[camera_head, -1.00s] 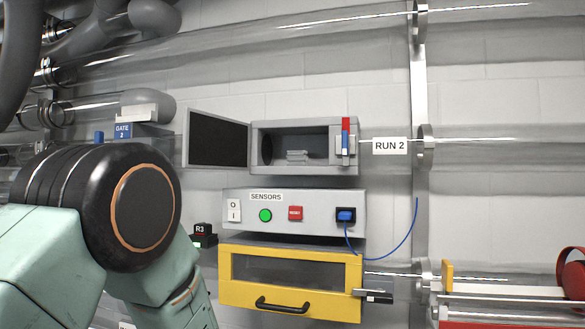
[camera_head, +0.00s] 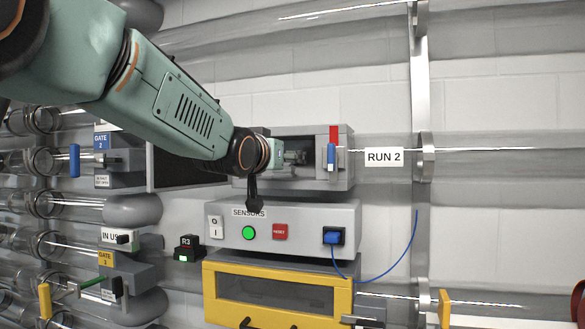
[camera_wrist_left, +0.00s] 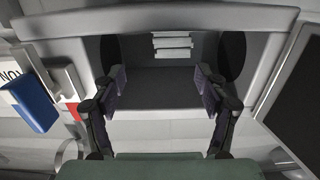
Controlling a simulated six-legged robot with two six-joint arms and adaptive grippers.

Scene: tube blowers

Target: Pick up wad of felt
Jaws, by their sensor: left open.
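The wad of felt (camera_wrist_left: 172,45) is a light grey, layered stack inside the open grey box (camera_wrist_left: 225,20). It shows at the far side of the box's inside in the left wrist view. My left gripper (camera_wrist_left: 162,82) is open, with its two dark fingers at the box's mouth and nothing between them. The felt lies ahead of the fingertips, apart from them. In the head view my left arm reaches in from the left, and my left gripper (camera_head: 292,157) is at the box opening. My wrist and gripper hide the felt there. My right gripper is not in view.
The box's dark door (camera_head: 185,168) stands open to the left, behind my arm. A red and blue lever (camera_head: 332,152) is at the opening's right edge. The sensors panel (camera_head: 300,228) and a yellow-framed drawer (camera_head: 275,290) are below. Clear tubes run across the wall.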

